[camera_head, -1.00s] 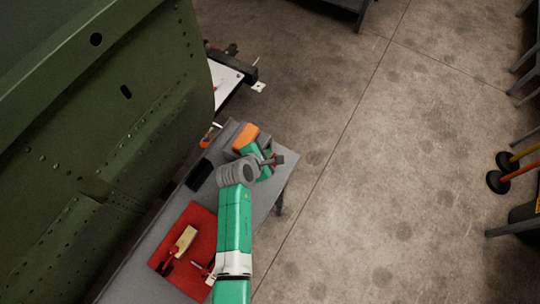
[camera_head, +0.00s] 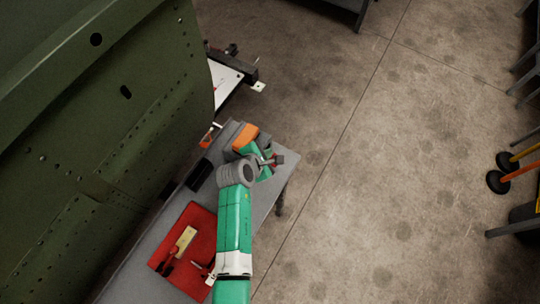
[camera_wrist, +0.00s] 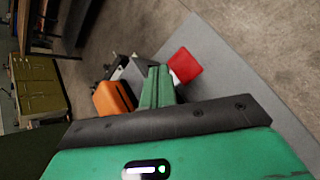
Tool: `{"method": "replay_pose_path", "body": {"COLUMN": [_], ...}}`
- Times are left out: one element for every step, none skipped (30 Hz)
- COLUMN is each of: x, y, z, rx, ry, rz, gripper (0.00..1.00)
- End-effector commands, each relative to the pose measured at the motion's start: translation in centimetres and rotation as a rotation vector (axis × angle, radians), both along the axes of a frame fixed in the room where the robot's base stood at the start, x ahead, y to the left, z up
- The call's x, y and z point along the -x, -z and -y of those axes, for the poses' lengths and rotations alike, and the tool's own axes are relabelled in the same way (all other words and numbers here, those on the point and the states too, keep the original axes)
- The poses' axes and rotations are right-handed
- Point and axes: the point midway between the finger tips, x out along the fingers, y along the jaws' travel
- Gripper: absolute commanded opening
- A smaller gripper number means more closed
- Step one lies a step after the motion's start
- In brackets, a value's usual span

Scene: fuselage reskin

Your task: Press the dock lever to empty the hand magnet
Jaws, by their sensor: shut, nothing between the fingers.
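An orange block stands beside grey parts at the far end of the grey bench; this looks like the dock area. The orange block (camera_head: 245,136) also shows left of centre in the wrist view (camera_wrist: 113,97). A small red plate (camera_wrist: 185,65), perhaps the dock lever, lies just beyond my gripper (camera_wrist: 158,86) in the wrist view. My gripper is shut and empty, close to these parts; contact cannot be told. I cannot pick out the hand magnet for sure.
The grey bench (camera_head: 158,241) runs along the green fuselage skin (camera_head: 70,130). A red tray (camera_head: 181,226) with a pale block and red-handled tools lies at its near end. A black item (camera_head: 199,174) lies beside my arm.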

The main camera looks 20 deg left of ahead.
Motion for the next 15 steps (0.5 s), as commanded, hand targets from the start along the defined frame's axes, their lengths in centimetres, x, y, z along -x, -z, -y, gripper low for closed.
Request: {"method": "replay_pose_path", "body": {"x": [0.0,0.0,0.0,0.0,0.0,0.0,0.0,0.0,0.01,0.02,0.03,0.03,0.03,0.02,0.02], "y": [0.0,0.0,0.0,0.0,0.02,0.06,0.13,0.21,0.36,0.5,0.63,0.79,0.86,0.9,0.9], "z": [0.0,0.0,0.0,0.0,0.0,0.01,0.02,0.03,0.05,0.06,0.07,0.07,0.07,0.06,0.06], "rx": [0.0,0.0,0.0,0.0,0.0,0.0,0.0,0.0,0.0,0.001,0.001,0.001,0.001,0.001,0.001], "ry": [0.0,0.0,0.0,0.0,0.0,0.0,0.0,0.001,0.001,0.0,0.0,0.0,0.0,0.0,-0.001], "rz": [0.0,0.0,0.0,0.0,0.0,0.0,0.0,-0.001,-0.001,-0.001,-0.001,-0.001,-0.001,-0.001,0.0], "gripper": [0.0,0.0,0.0,0.0,0.0,0.0,0.0,0.0,0.0,0.0,0.0,0.0,0.0,0.0,0.0]}}
